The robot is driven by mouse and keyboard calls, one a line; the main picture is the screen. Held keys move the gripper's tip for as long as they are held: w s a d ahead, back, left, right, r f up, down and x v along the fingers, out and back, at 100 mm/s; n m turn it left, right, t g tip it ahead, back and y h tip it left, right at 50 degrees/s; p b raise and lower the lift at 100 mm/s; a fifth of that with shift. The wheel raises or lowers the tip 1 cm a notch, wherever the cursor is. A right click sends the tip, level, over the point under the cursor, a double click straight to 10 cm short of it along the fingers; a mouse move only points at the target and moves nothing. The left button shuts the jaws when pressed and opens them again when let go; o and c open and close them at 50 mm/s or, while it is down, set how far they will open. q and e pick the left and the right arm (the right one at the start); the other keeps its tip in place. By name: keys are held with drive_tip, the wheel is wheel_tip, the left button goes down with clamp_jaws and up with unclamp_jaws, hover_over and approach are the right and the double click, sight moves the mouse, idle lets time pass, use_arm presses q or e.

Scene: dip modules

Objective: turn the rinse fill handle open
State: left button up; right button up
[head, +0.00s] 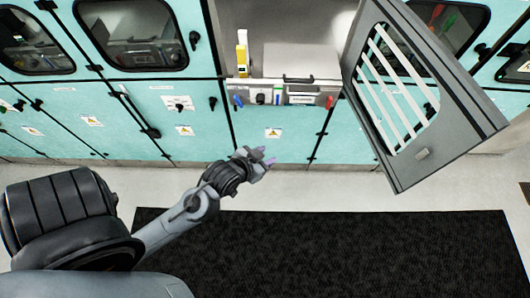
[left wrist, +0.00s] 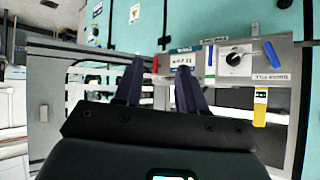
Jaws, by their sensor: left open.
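The rinse fill handle (head: 238,101) is a blue lever at the left end of the module's front panel in the head view. In the left wrist view it is the tilted blue lever (left wrist: 272,55) at the right, beside an upside-down label that seems to read rinse fill. My left gripper (head: 268,156) is open and empty, apart from the handle, in front of the cabinet and to the handle's lower right in the head view. Its two dark fingers (left wrist: 161,66) show spread apart in the left wrist view. My right gripper is not in view.
An open grey door (head: 420,155) juts out at right. A black mat (head: 330,245) covers the floor.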

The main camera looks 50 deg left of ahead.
use_arm(q)
drive_tip(key=shift+s+d, duration=0.15)
drive_tip(key=shift+d, duration=0.1)
drive_tip(key=a+r+n+t+y, duration=0.1)
drive_tip(key=a+r+n+y, duration=0.1)
drive_tip(key=a+n, duration=0.15)
drive_tip(key=n+y+b, duration=0.9)
drive_tip(key=b, duration=0.9)
approach(238, 104)
wheel_tip(238, 104, up, 2)
drive_tip(key=s+d, duration=0.1)
drive_tip(key=shift+n+y, duration=0.6)
drive_tip(key=shift+n, duration=0.05)
drive_tip(key=f+b+x, duration=0.1)
drive_tip(key=b+x, duration=0.1)
drive_tip(key=x, duration=0.2)
drive_tip(key=b+x, duration=0.2)
drive_tip(key=x, duration=0.2)
drive_tip(key=f+b+x, duration=0.1)
drive_tip(key=b+x, duration=0.2)
drive_tip(key=x, duration=0.1)
drive_tip(key=shift+w+d+f, duration=0.25)
drive_tip(key=shift+w+f, duration=0.05)
